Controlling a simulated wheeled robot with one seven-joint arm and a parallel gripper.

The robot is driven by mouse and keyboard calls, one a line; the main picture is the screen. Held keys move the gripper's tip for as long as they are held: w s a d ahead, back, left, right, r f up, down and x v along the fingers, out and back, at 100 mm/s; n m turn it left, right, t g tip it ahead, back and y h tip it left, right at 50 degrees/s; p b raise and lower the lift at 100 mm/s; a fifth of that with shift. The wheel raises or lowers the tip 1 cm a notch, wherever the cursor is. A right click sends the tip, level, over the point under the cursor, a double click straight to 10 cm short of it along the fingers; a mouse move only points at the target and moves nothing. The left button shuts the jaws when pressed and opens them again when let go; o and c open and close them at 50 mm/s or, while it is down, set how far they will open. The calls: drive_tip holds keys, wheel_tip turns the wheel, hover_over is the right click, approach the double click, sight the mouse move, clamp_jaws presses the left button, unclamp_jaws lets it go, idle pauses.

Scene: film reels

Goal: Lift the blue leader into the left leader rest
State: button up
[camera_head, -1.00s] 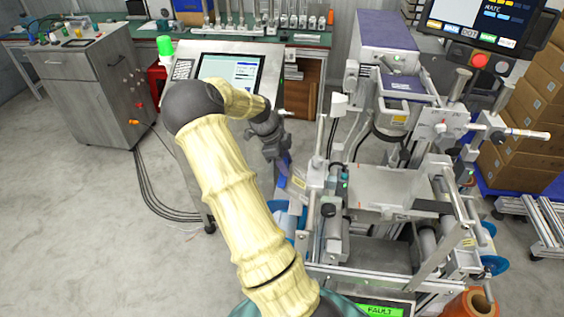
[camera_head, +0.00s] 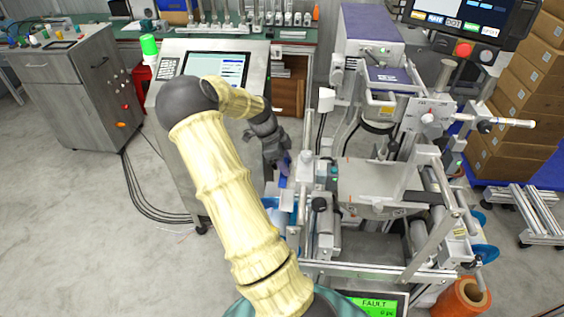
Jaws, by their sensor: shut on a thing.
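My gripper (camera_head: 281,160) is at the left side of the film machine, beside its left post. Its jaws are small and dark here, shut on a narrow blue-violet strip, the blue leader (camera_head: 284,168), which shows just below them. Much of the leader is hidden by the gripper and machine parts. I cannot make out the left leader rest clearly among the rollers and brackets at the machine's left side. A blue-flanged reel (camera_head: 270,203) sits low on the left, partly behind my arm.
The film machine (camera_head: 375,180) fills the right half, with posts, rollers and a right blue reel (camera_head: 484,257). A green FAULT display (camera_head: 375,306) is at its front. A control console (camera_head: 215,75) stands behind my arm.

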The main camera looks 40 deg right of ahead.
drive_tip(key=shift+s+d+f, duration=0.2)
drive_tip(key=shift+s+d, duration=0.2)
drive_tip(key=shift+s, duration=0.1)
